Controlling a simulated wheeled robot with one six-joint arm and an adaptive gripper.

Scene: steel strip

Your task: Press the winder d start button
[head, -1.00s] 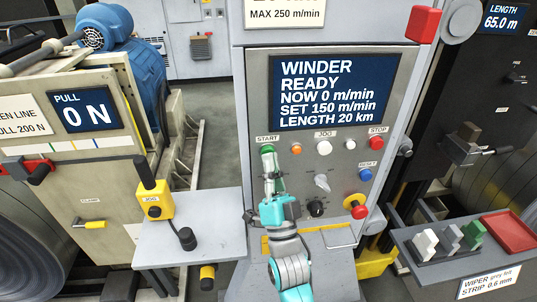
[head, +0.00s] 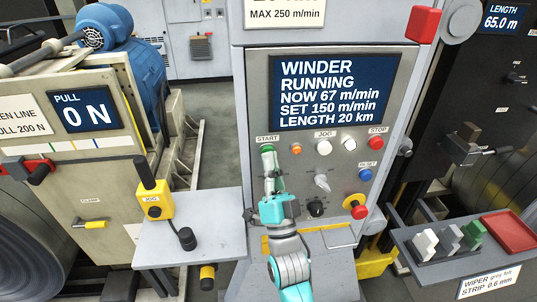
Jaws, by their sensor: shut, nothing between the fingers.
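The winder panel (head: 240,110) stands in the middle of the head view. Its screen (head: 331,94) reads WINDER RUNNING, NOW 67 m/min, SET 150 m/min, LENGTH 20 km. The green start button (head: 266,148) sits under the START label at the panel's left. My gripper (head: 268,156) is shut and empty, with its tip at the start button, covering part of it. I cannot tell whether the tip still presses on it.
Close by are an orange lamp (head: 296,149), a white jog button (head: 324,148), a red stop button (head: 375,143), a blue reset button (head: 365,174) and a red emergency knob (head: 358,211). A grey shelf (head: 205,250) with a yellow jog box (head: 155,205) juts out at left.

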